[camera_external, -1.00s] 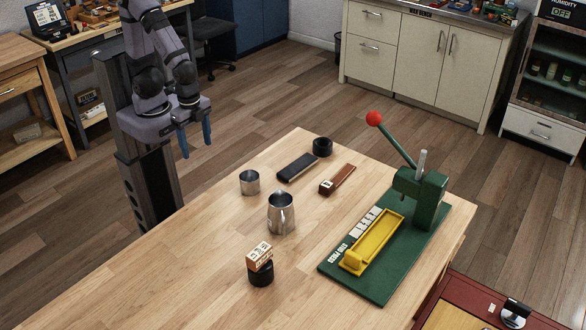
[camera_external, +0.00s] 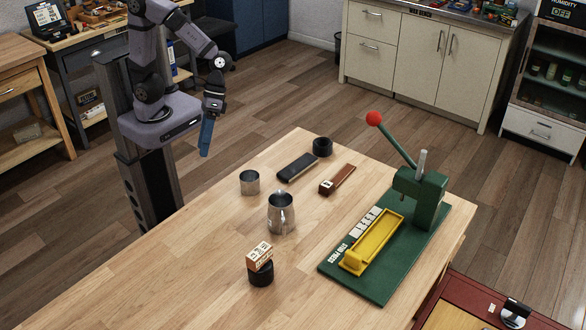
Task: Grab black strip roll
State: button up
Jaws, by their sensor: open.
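A black roll (camera_external: 322,147) stands at the far corner of the wooden table, just beyond a black bar. A second black round piece (camera_external: 261,275) stands near the front with a small brown and white box (camera_external: 259,256) on top. I cannot tell from here which of them is the strip roll. My gripper (camera_external: 205,150), with blue fingers, is open and empty. It points down in the air left of the table, away from both black pieces. Its fingers overlap in this view.
A metal cup (camera_external: 249,182), a metal pitcher (camera_external: 281,213), a black bar (camera_external: 297,167) and a brown bar (camera_external: 338,179) stand or lie between. A green press (camera_external: 420,197) with a raised red-knobbed lever and yellow tray (camera_external: 372,240) fills the right. The table's front left is clear.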

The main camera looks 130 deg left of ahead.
jog(key=w+a+n+t+h+b, duration=0.25)
jog(key=w+a+n+t, duration=0.65)
jog(key=w+a+n, duration=0.45)
jog(key=s+a+r+n+t+y+b, duration=0.15)
jog(key=a+n+t+y, duration=0.35)
jog(key=a, duration=0.8)
jog(key=s+a+f+n+t+y, duration=0.1)
jog(key=s+a+n+t+y, duration=0.15)
jog(key=a+n, duration=0.75)
jog(key=m+g, duration=0.1)
jog(key=m, duration=0.2)
send_near(315, 140)
jog(key=w, duration=0.4)
jog(key=shift+y, duration=0.3)
jog(key=shift+f, duration=0.3)
jog(key=shift+w+f+p, duration=0.2)
jog(key=shift+w+p, duration=0.15)
jog(key=shift+w, duration=0.95)
jog(key=shift+w+f+p, duration=0.2)
jog(key=shift+w+p, duration=0.05)
jog(key=shift+w, duration=0.5)
jog(key=shift+w+f+p, duration=0.2)
jog(key=shift+w, duration=0.5)
jog(key=shift+w+f+p, duration=0.2)
jog(key=shift+w+p, duration=0.05)
jog(key=shift+w, duration=0.5)
